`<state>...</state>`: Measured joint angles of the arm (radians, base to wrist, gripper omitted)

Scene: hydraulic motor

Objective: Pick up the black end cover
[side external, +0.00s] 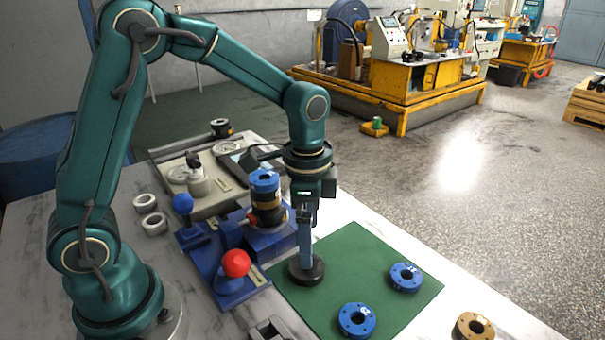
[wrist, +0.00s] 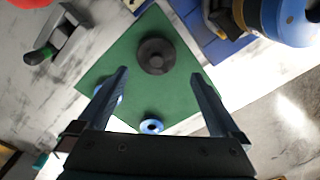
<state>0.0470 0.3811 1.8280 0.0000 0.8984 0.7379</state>
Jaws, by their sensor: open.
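The black end cover (side external: 306,272) is a round dark disc with a raised hub, lying flat on the green mat (side external: 362,250). In the wrist view the cover (wrist: 156,56) lies whole and uncovered, slightly beyond the line between the fingertips. My gripper (side external: 306,262) points straight down over the cover in the side external view, its fingers hiding the cover's middle. In the wrist view my gripper (wrist: 160,74) is open and empty, with a finger on each side. I cannot tell the exact height of the fingertips above the cover.
Two blue rings (side external: 405,277) (side external: 356,320) lie on the mat, and a brass-coloured ring (side external: 474,326) lies on the table. A blue fixture with a red knob (side external: 236,263) and a blue-topped motor stack (side external: 266,200) stand close left of my gripper.

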